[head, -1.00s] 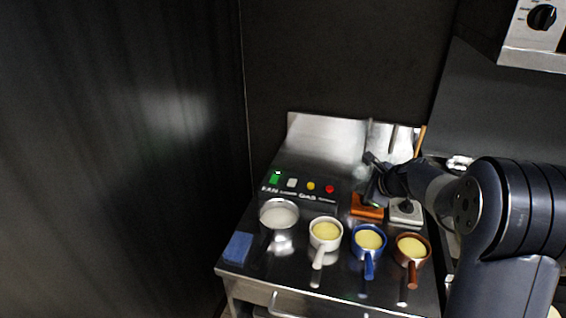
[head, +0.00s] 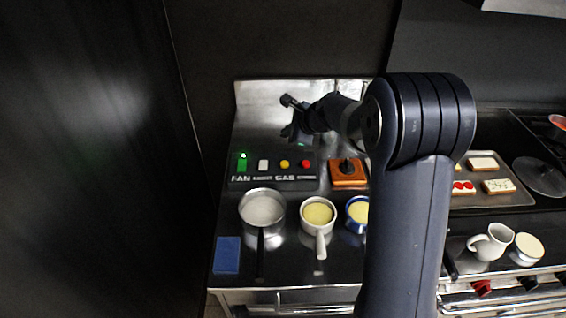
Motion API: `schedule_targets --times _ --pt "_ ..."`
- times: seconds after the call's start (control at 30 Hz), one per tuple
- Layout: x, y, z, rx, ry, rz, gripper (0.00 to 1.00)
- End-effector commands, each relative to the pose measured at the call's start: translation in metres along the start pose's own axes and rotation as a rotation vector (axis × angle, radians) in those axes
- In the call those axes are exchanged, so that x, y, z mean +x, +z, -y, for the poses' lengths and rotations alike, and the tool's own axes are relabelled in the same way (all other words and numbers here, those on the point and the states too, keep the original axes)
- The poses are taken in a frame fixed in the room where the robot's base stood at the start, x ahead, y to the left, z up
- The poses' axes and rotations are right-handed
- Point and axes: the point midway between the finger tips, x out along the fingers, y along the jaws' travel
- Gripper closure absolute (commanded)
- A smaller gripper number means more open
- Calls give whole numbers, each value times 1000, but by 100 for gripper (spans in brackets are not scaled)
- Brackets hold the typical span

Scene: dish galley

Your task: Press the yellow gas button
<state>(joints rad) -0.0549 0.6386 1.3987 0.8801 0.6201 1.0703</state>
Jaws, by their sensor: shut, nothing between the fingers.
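The yellow gas button (head: 285,164) is a small round button on a dark panel (head: 246,184) on the steel counter. It sits above the "GAS" label, between a white square button (head: 263,165) and a red round button (head: 306,164). My gripper (head: 298,138) is shut and empty. In the head view it appears above and slightly right of the yellow button, apart from it. Its fingertips are small and dark, so their exact height over the panel is hard to tell. The yellow button is fully visible.
A green fan switch (head: 242,163) is at the panel's left. An orange block with a dark knob (head: 348,172) stands right of the panel. A steel pan (head: 262,207), a cream pan (head: 317,214) and a blue pan (head: 357,211) stand in front. A blue cloth (head: 227,255) lies front left.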

Motion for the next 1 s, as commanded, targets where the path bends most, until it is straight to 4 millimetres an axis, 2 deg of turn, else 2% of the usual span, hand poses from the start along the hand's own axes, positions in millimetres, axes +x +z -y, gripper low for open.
schedule_targets --times 0.27,0.8,1.0 --pt "8 -6 -6 0 1 0 100" --pt "55 -40 -40 1 1 -1 100" --pt "62 -45 -45 0 0 0 100"
